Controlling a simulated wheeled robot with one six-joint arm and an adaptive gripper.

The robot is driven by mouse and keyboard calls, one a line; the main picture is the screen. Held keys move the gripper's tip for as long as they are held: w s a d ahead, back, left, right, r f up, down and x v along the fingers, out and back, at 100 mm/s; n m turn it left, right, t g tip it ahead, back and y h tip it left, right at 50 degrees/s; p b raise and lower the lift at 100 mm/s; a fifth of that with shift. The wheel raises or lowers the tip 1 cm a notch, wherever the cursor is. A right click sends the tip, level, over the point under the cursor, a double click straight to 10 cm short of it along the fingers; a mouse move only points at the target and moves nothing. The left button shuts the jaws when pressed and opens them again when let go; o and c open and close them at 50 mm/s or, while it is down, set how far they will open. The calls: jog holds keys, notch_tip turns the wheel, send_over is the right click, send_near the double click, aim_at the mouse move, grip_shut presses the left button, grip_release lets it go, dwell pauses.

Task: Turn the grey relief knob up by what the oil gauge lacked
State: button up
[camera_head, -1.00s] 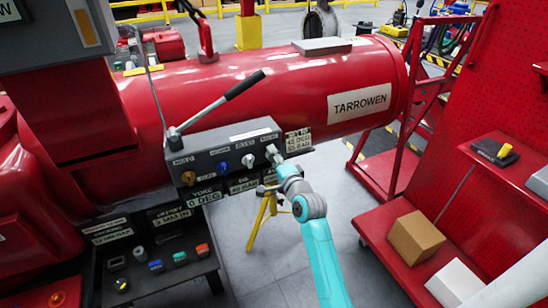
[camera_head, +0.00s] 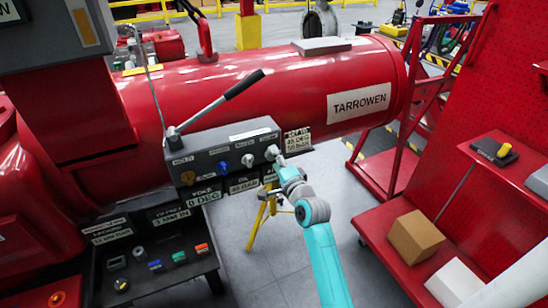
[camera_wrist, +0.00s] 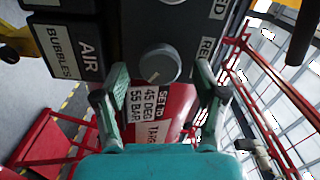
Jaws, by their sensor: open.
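The grey relief knob (camera_head: 271,152) is at the right end of the dark control box (camera_head: 212,161), and it shows large in the wrist view (camera_wrist: 160,65). My gripper (camera_head: 281,162) is right in front of it. In the wrist view my gripper's fingers (camera_wrist: 160,88) are apart, one to each side of the knob, with a visible gap. A sign (camera_wrist: 149,106) reads SET TO 45 DEG 55 BAR. Under the box, the oil plate (camera_head: 243,185) seems to read 45 BAR, small and partly unclear. The yoke plate (camera_head: 205,195) reads 0 DEG.
Orange (camera_head: 188,178), blue (camera_head: 222,167) and white (camera_head: 248,160) knobs sit left of the grey one. A long lever (camera_head: 225,100) rises above the box. A yellow stand (camera_head: 262,215) is below. A red shelf with boxes (camera_head: 415,238) is at right. Floor between is clear.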

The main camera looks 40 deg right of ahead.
jog(key=v, duration=1)
jog(key=shift+s, duration=0.2)
jog(key=s+a+f+n+g+y, duration=0.1)
jog(key=s+a+f+n, duration=0.35)
jog(key=s+a, duration=0.3)
jog(key=s+a+f+n+g, duration=0.1)
jog(key=s+a+f+n, duration=0.2)
jog(key=s+a+f, duration=0.5)
jog(key=s+a+r+n+y, duration=0.1)
jog(key=s+a+r+n, duration=0.1)
jog(key=s+n, duration=0.2)
jog(key=s+a+r+n+y, duration=0.1)
jog(key=s+a+r+n, duration=0.1)
jog(key=s, duration=0.8)
jog(key=s+a+r+n+y, duration=0.2)
jog(key=s+n, duration=0.3)
jog(key=s, duration=0.3)
jog(key=shift+a+n+g, duration=0.3)
jog(key=shift+a+n, duration=0.05)
jog(key=shift+a, duration=0.5)
jog(key=shift+s+r, duration=0.1)
jog(key=shift+c, duration=0.3)
